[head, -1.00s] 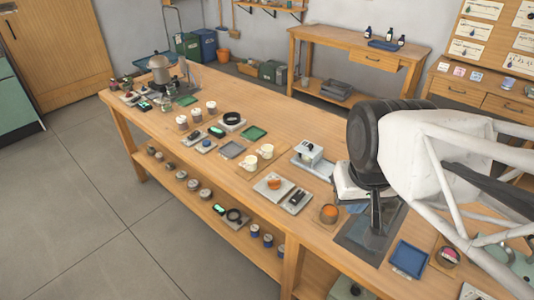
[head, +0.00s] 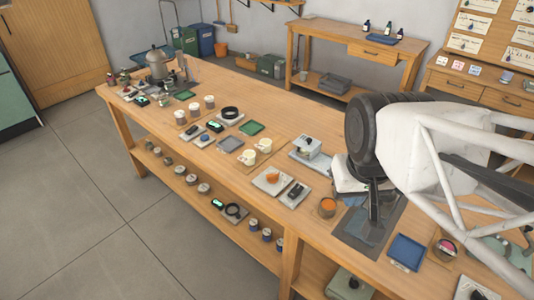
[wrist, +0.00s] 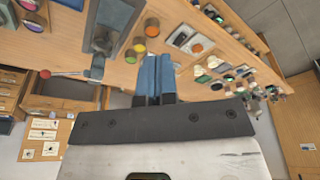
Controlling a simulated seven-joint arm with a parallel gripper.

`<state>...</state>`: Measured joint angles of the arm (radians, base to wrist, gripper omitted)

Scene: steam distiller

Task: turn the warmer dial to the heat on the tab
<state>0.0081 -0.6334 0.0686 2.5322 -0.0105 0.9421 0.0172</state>
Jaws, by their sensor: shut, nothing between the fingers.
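My gripper (head: 375,215) is over the right part of the long bench in the head view, above a dark grey plate (head: 352,228). Its two blue-grey fingers show pressed together and empty in the wrist view (wrist: 152,68). It touches no dial that I can see. I cannot make out the warmer dial or the tab for certain; both are too small or hidden. A small white and grey device (head: 308,147) stands left of my gripper. A flat unit with a black top piece (head: 295,193) lies nearer the front. Neither shows a readable marking.
An orange-topped jar (head: 328,207) stands just left of my gripper. A blue tray (head: 407,250) lies to its right. Two cream mugs (head: 256,150), a grey tray (head: 230,144) and a metal still (head: 158,62) stand farther left. Bare wood runs along the bench's back edge.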

